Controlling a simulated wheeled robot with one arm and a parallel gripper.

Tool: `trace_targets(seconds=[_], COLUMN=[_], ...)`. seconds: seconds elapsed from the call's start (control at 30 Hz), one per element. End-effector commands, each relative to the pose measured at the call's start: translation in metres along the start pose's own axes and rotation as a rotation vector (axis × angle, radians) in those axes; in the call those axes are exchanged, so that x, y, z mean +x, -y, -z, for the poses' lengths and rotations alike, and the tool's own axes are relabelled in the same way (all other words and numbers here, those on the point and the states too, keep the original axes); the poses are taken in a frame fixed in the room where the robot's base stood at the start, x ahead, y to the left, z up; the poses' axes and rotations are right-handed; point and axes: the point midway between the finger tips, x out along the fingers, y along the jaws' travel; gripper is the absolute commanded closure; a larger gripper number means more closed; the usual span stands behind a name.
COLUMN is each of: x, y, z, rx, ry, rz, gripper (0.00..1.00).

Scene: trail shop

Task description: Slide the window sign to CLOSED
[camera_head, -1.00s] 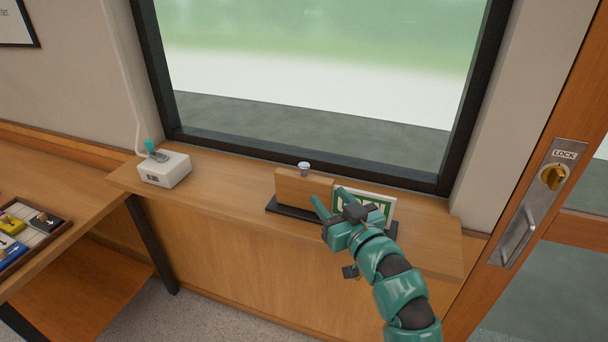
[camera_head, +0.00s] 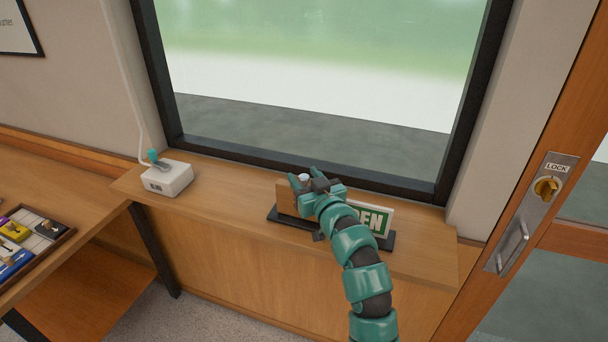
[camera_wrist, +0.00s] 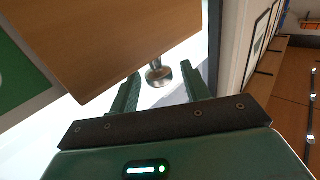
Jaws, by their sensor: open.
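The window sign (camera_head: 378,219) stands on a dark base (camera_head: 388,243) on the wooden sill. Its right part shows green with white letters ending in "EN". A wooden slider panel (camera_head: 286,198) covers its left part, and my arm hides much of it. A metal knob (camera_head: 304,178) is on top of the panel. My gripper (camera_head: 306,181) is open at the knob. In the wrist view, the knob (camera_wrist: 158,74) shows between and just beyond the two fingertips (camera_wrist: 160,84), with the panel (camera_wrist: 120,40) above left. I cannot tell if they touch.
A white switch box (camera_head: 168,178) with a teal lever stands at the left of the sill. The window frame (camera_head: 300,170) rises close behind the sign. A door with a lock plate (camera_head: 530,212) is at right. A tray (camera_head: 40,250) lies on the left table.

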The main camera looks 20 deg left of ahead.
Motion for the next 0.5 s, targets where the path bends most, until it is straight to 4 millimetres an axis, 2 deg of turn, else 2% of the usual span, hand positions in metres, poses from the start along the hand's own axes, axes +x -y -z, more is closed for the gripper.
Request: trace_targets(seconds=[0.17, 0.43, 0.5], x=[0.007, 0.0076, 0.0075], y=[0.0004, 0.0003, 0.0002], z=[-0.0016, -0.0017, -0.0016], rx=[0.001, 0.0, 0.0], ry=[0.004, 0.003, 0.003], rz=[0.001, 0.0, 0.0], gripper=[0.53, 0.53, 0.65])
